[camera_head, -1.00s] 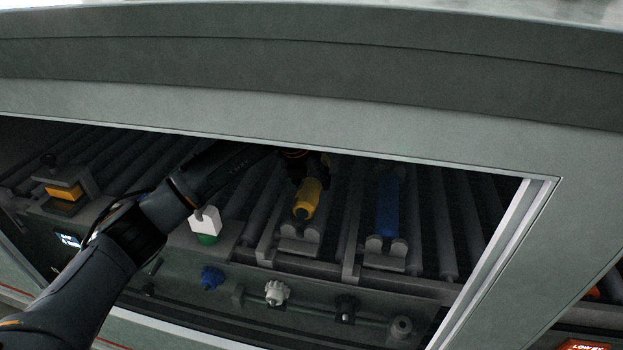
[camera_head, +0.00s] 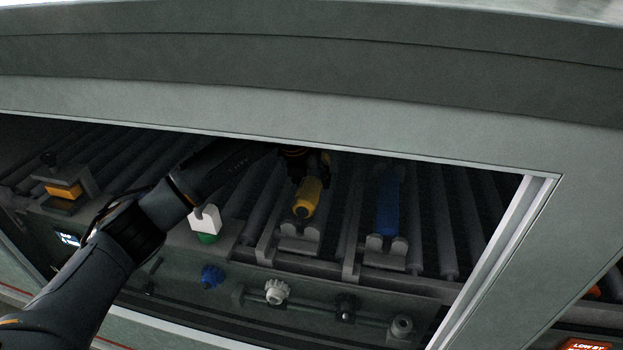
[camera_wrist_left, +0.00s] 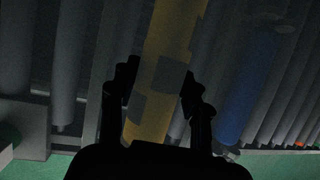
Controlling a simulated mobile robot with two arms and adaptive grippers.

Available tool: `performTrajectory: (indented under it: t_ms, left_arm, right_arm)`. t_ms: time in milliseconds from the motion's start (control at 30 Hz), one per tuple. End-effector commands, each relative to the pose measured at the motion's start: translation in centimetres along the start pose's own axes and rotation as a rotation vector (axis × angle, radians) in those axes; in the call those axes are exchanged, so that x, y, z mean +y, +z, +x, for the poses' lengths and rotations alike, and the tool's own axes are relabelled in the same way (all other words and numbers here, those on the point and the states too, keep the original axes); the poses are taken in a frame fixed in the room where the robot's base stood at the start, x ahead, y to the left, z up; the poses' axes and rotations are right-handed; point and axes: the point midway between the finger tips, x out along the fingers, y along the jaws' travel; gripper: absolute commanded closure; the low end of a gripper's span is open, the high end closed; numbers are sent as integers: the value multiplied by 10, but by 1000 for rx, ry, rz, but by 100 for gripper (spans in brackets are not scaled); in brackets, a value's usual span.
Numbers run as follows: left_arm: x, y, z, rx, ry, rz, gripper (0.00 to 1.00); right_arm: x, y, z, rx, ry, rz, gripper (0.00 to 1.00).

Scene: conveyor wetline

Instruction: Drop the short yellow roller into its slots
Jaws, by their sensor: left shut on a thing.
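The short yellow roller (camera_head: 306,198) is in the conveyor opening, its near end just above a grey slotted bracket (camera_head: 299,238). In the head view I cannot tell whether its end rests in the slot. My left gripper (camera_head: 307,170) reaches in from the left and is shut on the roller; the hood edge hides part of it. In the left wrist view the yellow roller (camera_wrist_left: 166,50) runs between the two fingers (camera_wrist_left: 158,95). The roller's far end is hidden in the head view. My right gripper is not in view.
A blue roller (camera_head: 388,204) sits in the bracket to the right. Grey rollers line the bed. A white block with a green base (camera_head: 206,222) stands left. Blue (camera_head: 211,276) and white (camera_head: 276,291) gears are below. The hood edge (camera_head: 250,139) hangs low over the arm.

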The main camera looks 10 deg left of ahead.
Motion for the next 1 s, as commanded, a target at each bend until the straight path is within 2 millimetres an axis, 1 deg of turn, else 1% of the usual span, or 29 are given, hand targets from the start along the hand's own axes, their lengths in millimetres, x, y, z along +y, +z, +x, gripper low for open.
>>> performTrajectory:
  t_ms: [733, 1000]
  left_arm:
    - [3, -8, 19, -2, -1, 0, 90]
    - [3, -8, 20, -2, -1, 0, 90]
  right_arm:
    - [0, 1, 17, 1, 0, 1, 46]
    - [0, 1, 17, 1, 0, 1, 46]
